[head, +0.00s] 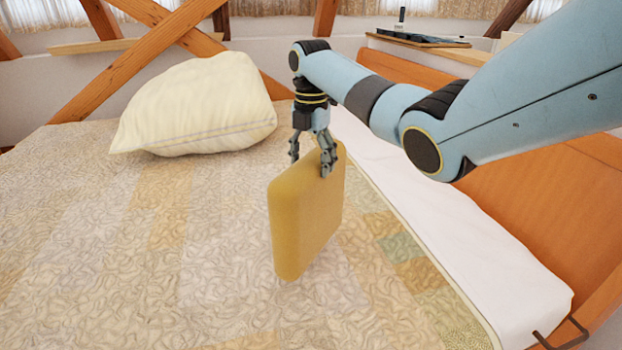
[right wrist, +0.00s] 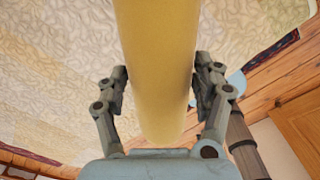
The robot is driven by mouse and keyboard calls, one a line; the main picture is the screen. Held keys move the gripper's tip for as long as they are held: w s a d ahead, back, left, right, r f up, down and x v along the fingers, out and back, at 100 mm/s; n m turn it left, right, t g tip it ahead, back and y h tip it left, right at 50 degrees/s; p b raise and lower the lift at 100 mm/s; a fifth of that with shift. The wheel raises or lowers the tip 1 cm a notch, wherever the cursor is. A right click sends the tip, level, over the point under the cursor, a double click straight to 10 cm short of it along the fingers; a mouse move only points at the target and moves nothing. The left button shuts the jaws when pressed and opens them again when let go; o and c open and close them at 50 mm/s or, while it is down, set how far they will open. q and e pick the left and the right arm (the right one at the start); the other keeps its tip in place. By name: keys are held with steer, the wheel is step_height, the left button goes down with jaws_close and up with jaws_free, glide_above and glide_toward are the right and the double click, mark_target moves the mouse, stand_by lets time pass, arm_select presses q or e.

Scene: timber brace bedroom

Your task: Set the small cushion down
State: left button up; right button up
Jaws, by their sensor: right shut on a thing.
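The small cushion (head: 303,222) is a yellow, flat, rounded block. It stands on edge, upright, over the quilted bed (head: 130,230). I cannot tell whether its lower edge touches the quilt. My right gripper (head: 313,158) is shut on its top edge from above. In the right wrist view the cushion (right wrist: 155,70) fills the space between the two fingers of the gripper (right wrist: 160,92). My left gripper is in neither view.
A large cream pillow (head: 200,108) lies at the back left of the bed. A white folded sheet (head: 450,230) runs along the right side beside the orange wooden headboard (head: 540,215). Timber braces (head: 125,62) stand behind. The quilt in front and to the left is clear.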

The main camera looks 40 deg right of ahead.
steer(key=shift+f, duration=2.1)
steer(key=o, duration=1.7)
steer(key=shift+o, duration=0.2)
step_height(320, 180, up, 12)
steer(key=shift+r, duration=0.1)
